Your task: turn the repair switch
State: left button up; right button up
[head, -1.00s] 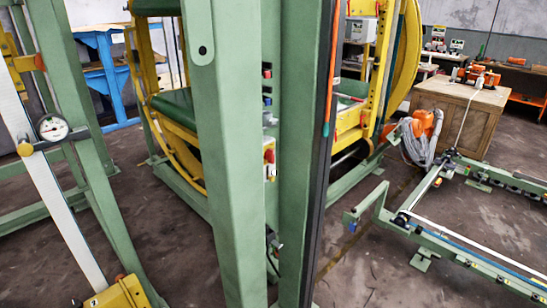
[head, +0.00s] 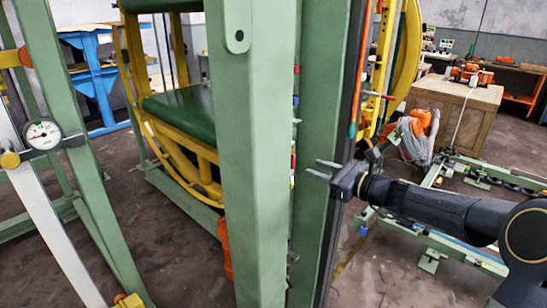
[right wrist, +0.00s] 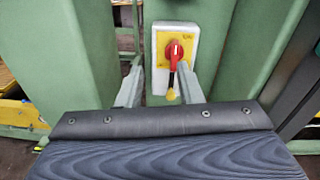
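The repair switch is a red rotary handle (right wrist: 174,54) on a yellow plate, on a pale box (right wrist: 164,78) fixed to green metal. In the right wrist view it is just ahead of my right gripper (right wrist: 160,68). The fingers are spread, with one tip at the left of the box and the other near its right side. Nothing is held between them. A small dark piece with a yellow end hangs below the handle. In the head view my right gripper (head: 318,169) reaches in from the right at the green posts, which mostly hide the switch. My left gripper is not in view.
A broad green post (head: 255,150) stands in the middle of the head view, with a second post behind it. A yellow ring frame (head: 205,165) with a green bed is behind. A wooden crate (head: 450,105) and low green rails (head: 430,240) lie to the right.

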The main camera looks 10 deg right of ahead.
aim_at(295, 156)
jog(key=shift+m+t, duration=0.5)
jog(key=shift+m, duration=0.4)
jog(key=x, duration=0.3)
jog(key=w+d+p+x, duration=0.1)
jog(key=x, duration=0.5)
jog(key=shift+w+d+f, duration=0.2)
jog(key=shift+w+f, duration=0.1)
jog(key=shift+f, duration=0.05)
jog(key=c, duration=0.7)
